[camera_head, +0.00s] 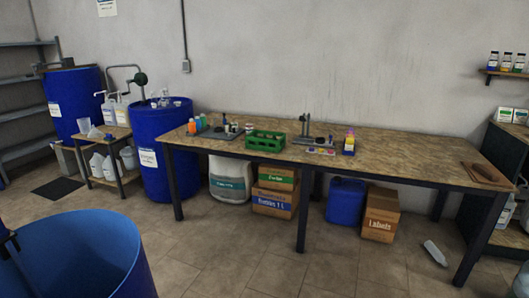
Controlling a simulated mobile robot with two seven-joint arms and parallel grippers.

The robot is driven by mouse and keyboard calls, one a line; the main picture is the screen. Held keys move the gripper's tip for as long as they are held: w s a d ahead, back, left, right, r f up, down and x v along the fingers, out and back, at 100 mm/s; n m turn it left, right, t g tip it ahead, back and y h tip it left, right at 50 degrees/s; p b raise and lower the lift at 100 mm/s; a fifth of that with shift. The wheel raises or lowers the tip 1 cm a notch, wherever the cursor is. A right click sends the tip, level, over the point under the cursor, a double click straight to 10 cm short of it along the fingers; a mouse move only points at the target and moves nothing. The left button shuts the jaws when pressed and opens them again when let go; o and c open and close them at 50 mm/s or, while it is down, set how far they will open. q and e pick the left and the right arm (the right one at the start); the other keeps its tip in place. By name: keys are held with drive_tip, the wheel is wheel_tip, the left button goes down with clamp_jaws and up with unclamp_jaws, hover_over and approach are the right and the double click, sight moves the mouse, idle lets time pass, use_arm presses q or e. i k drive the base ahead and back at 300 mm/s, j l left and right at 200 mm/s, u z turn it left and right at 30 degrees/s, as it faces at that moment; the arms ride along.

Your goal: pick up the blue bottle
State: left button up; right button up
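A group of small bottles stands at the left end of the long wooden table (400,150). An orange bottle (192,127) is at the front of the group. A small blue bottle (203,121) stands close behind it to the right, next to a dark tray. The bottles are small and partly overlap, so their exact shapes are hard to tell. Neither of my grippers is in view.
A green crate (265,141) stands right of the tray. A yellow-topped bottle (349,141) is mid-table. A large blue drum (165,150) stands by the table's left end; an open blue drum (85,250) is front left. A white bottle (435,254) lies on the floor.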

sight(198, 127)
drive_tip(key=i, duration=1.3)
drive_tip(key=i+l+u, duration=0.1)
drive_tip(key=i+u, duration=0.15)
drive_tip(key=i, duration=0.35)
drive_tip(key=i+l+u, duration=0.25)
drive_tip(key=i, duration=0.3)
drive_tip(key=i+l+u, duration=0.35)
drive_tip(key=i+u, duration=0.15)
drive_tip(key=i, duration=0.15)
